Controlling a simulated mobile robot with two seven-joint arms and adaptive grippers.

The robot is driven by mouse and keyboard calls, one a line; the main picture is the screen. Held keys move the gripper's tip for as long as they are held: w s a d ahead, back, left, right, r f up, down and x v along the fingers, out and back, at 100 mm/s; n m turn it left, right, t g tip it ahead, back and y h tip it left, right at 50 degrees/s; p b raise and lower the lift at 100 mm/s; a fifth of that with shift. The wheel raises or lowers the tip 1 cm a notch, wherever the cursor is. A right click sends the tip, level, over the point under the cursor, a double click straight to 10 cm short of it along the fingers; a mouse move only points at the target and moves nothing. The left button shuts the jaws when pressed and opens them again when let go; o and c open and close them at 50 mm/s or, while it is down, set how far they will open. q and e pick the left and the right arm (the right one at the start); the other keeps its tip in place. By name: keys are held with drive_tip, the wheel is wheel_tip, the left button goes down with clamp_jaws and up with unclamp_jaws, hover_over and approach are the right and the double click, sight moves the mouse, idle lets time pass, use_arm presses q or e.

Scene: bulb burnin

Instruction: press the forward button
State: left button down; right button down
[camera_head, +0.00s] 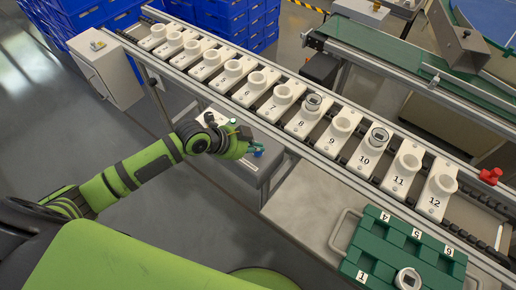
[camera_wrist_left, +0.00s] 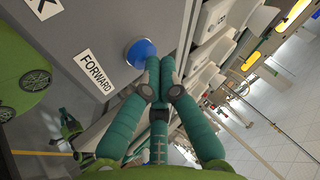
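The forward button is a round blue button (camera_wrist_left: 141,52) beside a white label (camera_wrist_left: 95,73) reading FORWARD on a grey panel, in the left wrist view. In the head view the blue button (camera_head: 259,154) is a small spot next to my left gripper (camera_head: 252,147). In the left wrist view the green fingers of my left gripper (camera_wrist_left: 160,75) are drawn together with nothing between them. Their tips are right beside the button; I cannot tell whether they touch it. My right gripper is not in view.
A conveyor carries numbered white sockets (camera_head: 335,132); sockets 8 and 10 hold bulb-like pieces. A green tray (camera_head: 377,241) with numbered places is at the lower right. A red button (camera_head: 490,175) is at the conveyor's right end. Blue crates (camera_head: 236,22) stand behind.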

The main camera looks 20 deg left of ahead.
sight(256, 153)
use_arm(q)
drive_tip(key=shift+r+p, duration=0.8)
drive_tip(key=shift+r, duration=0.05)
wheel_tip(256, 153, up, 5)
drive_tip(key=p, duration=0.4)
drive_tip(key=shift+r+p, duration=0.1)
drive_tip(key=shift+p, duration=0.3)
